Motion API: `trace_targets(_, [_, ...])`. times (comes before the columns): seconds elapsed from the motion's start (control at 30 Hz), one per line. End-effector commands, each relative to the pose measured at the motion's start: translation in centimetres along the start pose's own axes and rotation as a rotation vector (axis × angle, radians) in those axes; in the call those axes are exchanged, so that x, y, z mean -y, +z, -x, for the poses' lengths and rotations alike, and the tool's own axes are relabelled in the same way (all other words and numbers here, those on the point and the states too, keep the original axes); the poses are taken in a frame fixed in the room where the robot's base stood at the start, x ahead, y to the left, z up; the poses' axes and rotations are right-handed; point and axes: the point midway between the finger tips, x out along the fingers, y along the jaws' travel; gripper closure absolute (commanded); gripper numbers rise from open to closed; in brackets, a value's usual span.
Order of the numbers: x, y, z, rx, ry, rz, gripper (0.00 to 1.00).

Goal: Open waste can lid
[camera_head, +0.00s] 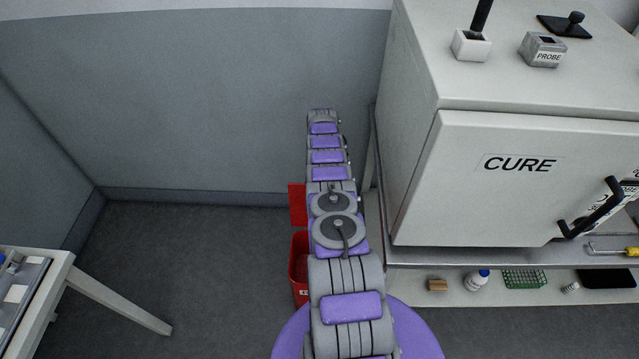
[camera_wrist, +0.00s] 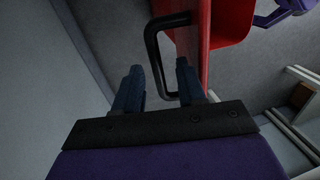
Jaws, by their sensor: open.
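The red waste can (camera_head: 299,268) stands on the floor, mostly hidden behind my arm in the head view. Its dark red interior shows in part. Its red lid (camera_head: 297,206) appears raised at the back of the can, also partly covered by my arm. In the wrist view, the lid (camera_wrist: 188,42) shows nearly edge-on, with the red can (camera_wrist: 232,22) to its right. A black loop handle (camera_wrist: 152,48) sticks out from the lid. My gripper (camera_wrist: 157,68) is open, with the handle between or just beyond its fingertips; contact is unclear. The head view does not show its fingers.
A white CURE cabinet (camera_head: 520,180) stands on a bench right of my arm, above a shelf (camera_head: 450,296) with small items. A white-legged table (camera_head: 110,298) is at the lower left. The grey wall (camera_head: 200,100) is behind. Floor between table and can is clear.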

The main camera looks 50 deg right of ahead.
Motion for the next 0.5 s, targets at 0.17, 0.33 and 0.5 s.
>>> trace_targets(0.17, [-0.3,0.3,3.6,-0.001,-0.001,-0.002,0.6])
trace_targets(0.33, [-0.6,0.1,5.4,0.0,-0.001,-0.002,0.6])
trace_targets(0.5, [-0.6,0.1,6.6,0.001,-0.002,-0.002,0.6])
